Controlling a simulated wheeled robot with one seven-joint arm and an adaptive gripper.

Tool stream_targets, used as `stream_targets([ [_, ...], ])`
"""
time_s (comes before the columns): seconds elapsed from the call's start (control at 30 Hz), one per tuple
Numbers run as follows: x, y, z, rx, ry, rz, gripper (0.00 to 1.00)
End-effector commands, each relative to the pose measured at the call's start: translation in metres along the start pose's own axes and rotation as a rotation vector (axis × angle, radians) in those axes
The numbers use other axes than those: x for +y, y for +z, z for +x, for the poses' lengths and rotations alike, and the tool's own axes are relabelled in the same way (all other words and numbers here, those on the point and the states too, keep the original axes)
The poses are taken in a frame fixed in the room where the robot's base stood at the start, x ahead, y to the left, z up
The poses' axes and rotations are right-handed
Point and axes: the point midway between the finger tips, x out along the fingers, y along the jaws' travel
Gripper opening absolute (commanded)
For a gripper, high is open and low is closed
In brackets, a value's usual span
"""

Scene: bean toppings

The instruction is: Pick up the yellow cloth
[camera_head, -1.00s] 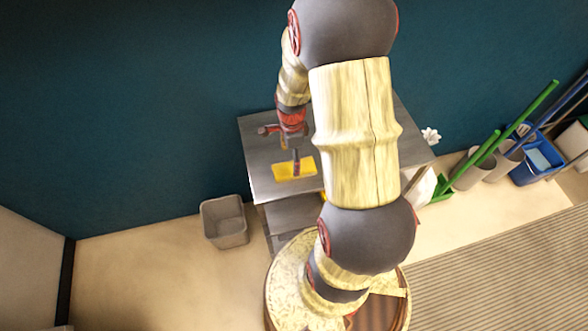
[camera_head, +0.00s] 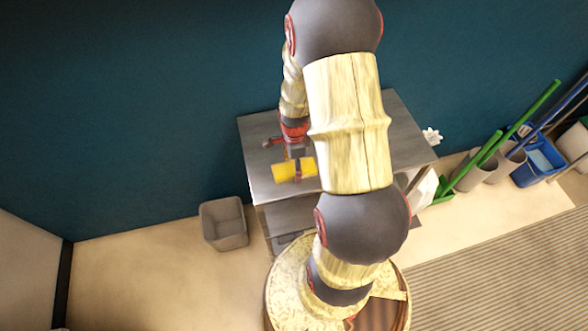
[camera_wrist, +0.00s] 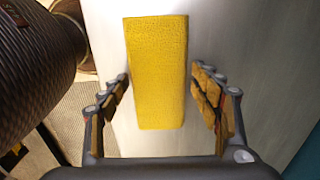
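The yellow cloth (camera_head: 286,172) lies on the grey table top, near its left front part. In the wrist view the cloth (camera_wrist: 157,75) is a long yellow rectangle in the middle. My gripper (camera_wrist: 161,76) is open, with one finger on each side of the cloth. The left finger is very near the cloth's left edge; a small gap shows at the right. I cannot tell whether the left finger touches it. In the head view my gripper (camera_head: 297,165) is over the cloth and hides part of it.
The grey table (camera_head: 262,150) stands against the teal wall. A grey bin (camera_head: 224,224) is on the floor to its left. A white flower-like thing (camera_head: 432,135) is at the table's right. Green-handled tools (camera_head: 478,160) and a blue bucket (camera_head: 537,160) stand farther right.

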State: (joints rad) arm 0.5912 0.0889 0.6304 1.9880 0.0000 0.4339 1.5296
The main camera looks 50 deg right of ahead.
Motion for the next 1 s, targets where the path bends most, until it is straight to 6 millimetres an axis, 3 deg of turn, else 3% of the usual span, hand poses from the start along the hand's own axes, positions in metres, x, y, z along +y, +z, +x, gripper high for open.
stream_targets([
  [0.6,0.0001,0.0,-0.0001,0.0,0.0,0.0,0.27],
  [1.0,-0.0002,0.0,-0.0096,0.0,-0.001,0.0,0.27],
])
